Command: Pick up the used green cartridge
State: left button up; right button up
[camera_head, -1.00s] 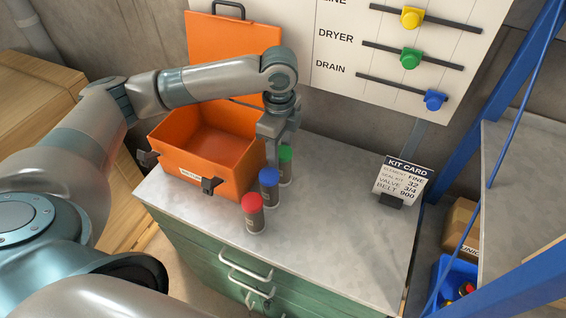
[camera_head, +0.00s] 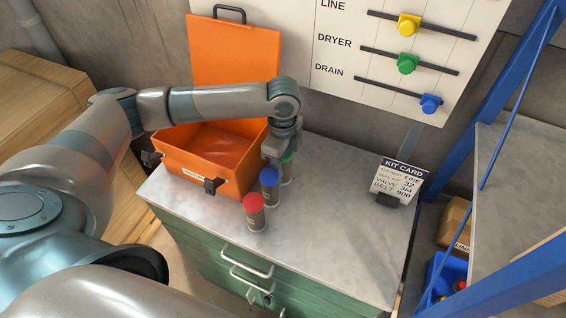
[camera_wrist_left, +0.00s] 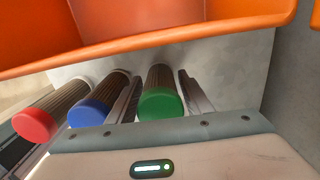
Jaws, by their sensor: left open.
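The green cartridge (camera_head: 287,170) stands upright on the grey bench top, at the back of a row of three, with its cap partly hidden by my left gripper (camera_head: 279,153). In the left wrist view the green cartridge (camera_wrist_left: 161,98) lies between the two fingers of my left gripper (camera_wrist_left: 160,96). The jaws are open, one finger on each side of it, and no grip shows. The blue cartridge (camera_head: 270,186) stands just in front, close to one finger in the wrist view. My right gripper is not in view.
The red cartridge (camera_head: 254,213) stands nearest the bench front. An open orange case (camera_head: 190,172) is close on the left. A kit card (camera_head: 400,182) stands at the right. The bench top (camera_head: 330,220) between is clear. A panel with coloured sliders (camera_head: 340,50) hangs behind.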

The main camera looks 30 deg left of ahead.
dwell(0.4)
pick_arm(q)
jog(key=c, duration=0.9)
jog(key=shift+r, duration=0.15)
jog(key=shift+r+b, duration=0.55)
jog(key=shift+r, duration=0.05)
notch_tip(320, 180, up, 2)
jog(key=shift+d+r+b, duration=0.1)
jog(key=shift+r+b, duration=0.15)
jog(key=shift+b, duration=0.4)
jog(key=s+d+r+b, duration=0.1)
jog(key=s+d+r, duration=0.1)
jog(key=d, duration=0.1)
jog(key=s+d+r+b, duration=0.1)
jog(key=s+d+r, duration=0.1)
jog(key=d, duration=0.1)
jog(key=s+d+r, duration=0.3)
jog(key=shift+d+b, duration=0.1)
jog(key=shift+b, duration=0.3)
